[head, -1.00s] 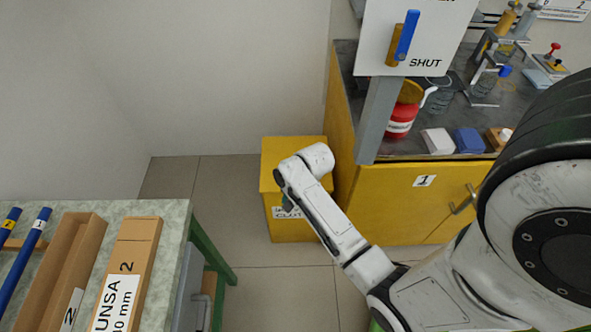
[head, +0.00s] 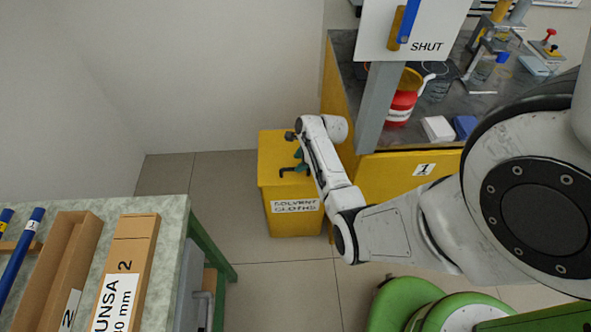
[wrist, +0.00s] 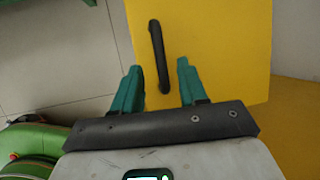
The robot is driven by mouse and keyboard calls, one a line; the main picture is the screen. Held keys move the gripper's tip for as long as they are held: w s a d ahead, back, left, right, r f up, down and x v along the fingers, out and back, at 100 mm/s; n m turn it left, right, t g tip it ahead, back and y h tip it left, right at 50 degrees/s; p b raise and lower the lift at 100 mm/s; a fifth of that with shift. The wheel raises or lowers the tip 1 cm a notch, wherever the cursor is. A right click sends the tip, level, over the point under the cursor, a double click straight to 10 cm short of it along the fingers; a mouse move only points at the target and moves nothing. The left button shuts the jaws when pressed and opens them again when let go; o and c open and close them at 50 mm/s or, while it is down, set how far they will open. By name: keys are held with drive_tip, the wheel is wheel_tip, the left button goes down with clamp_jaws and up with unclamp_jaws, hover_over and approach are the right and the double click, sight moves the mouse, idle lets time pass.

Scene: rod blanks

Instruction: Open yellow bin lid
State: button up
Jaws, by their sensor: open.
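The yellow bin (head: 296,215) stands on the floor against the wall, with a "SOLVENT CLOTHS" label on its front. Its flat yellow lid (head: 273,150) is down. A black bar handle on the lid (head: 291,170) shows partly in the head view beside my arm. In the wrist view the handle (wrist: 159,55) lies on the yellow lid (wrist: 215,40), its near end close to the gap between my fingers. My gripper (wrist: 159,82) has two green fingers, open and empty, over the lid. In the head view my arm partly covers the gripper (head: 300,160).
A yellow cabinet (head: 390,190) with a cluttered grey top stands right of the bin. A post with a "SHUT" sign (head: 405,30) rises from it. A speckled bench (head: 170,225) with wooden boxes is at left. Tiled floor lies open between.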

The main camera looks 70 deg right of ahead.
drive_tip(key=shift+b+x, duration=2.05)
drive_tip(key=shift+x, duration=0.15)
clamp_jaws()
